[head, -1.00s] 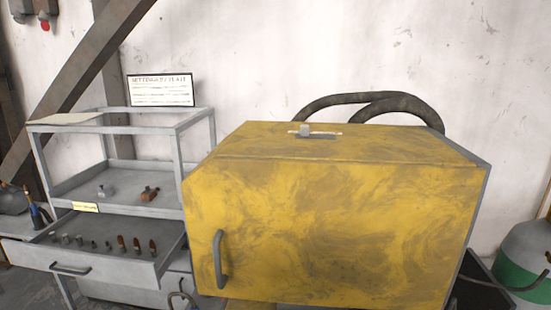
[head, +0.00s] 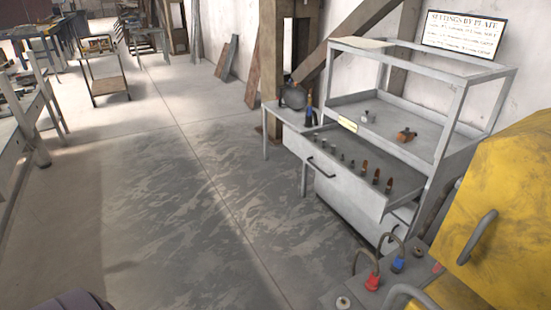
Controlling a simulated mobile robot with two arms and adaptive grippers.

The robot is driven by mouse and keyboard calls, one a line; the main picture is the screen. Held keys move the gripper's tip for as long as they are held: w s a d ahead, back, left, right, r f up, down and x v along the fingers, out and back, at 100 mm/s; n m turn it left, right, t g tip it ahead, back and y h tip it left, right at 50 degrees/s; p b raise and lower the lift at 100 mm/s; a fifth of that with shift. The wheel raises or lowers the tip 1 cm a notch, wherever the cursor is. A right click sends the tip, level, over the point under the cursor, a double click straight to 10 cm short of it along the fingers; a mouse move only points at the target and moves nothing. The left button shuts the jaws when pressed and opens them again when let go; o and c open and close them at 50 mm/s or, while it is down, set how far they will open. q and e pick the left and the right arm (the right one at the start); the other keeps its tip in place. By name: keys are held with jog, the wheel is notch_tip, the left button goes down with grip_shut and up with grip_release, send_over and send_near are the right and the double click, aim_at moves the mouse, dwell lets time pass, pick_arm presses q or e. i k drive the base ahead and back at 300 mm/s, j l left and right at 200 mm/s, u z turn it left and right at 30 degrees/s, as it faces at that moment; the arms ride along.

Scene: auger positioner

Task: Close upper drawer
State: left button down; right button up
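The upper drawer (head: 345,178) of the grey metal cart (head: 428,150) is pulled out toward the floor area. It has a dark bar handle (head: 321,167) on its front and several small metal and copper-coloured bits standing in it. A closed lower drawer front (head: 345,212) sits beneath it. Neither of my grippers shows in the head view. A dark rounded shape at the bottom left edge may be part of my own body.
A yellow cabinet (head: 505,205) stands at the right, with a grey unit bearing red and blue cable connectors (head: 372,282) before it. A small side table (head: 286,116) adjoins the cart's left. The floor (head: 190,200) left of the cart is clear. Workbenches and a trolley (head: 104,80) stand farther off.

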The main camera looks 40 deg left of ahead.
aim_at(342, 168)
jog(key=u, duration=0.85)
jog(key=i+j+z, duration=0.35)
jog(key=i+j, duration=0.35)
jog(key=i+j+z, duration=0.2)
jog(key=i+j, duration=0.15)
jog(key=i+j+z, duration=0.15)
jog(key=i+j, duration=0.15)
jog(key=j, duration=0.25)
jog(key=i+j+z, duration=0.2)
jog(key=j, duration=0.3)
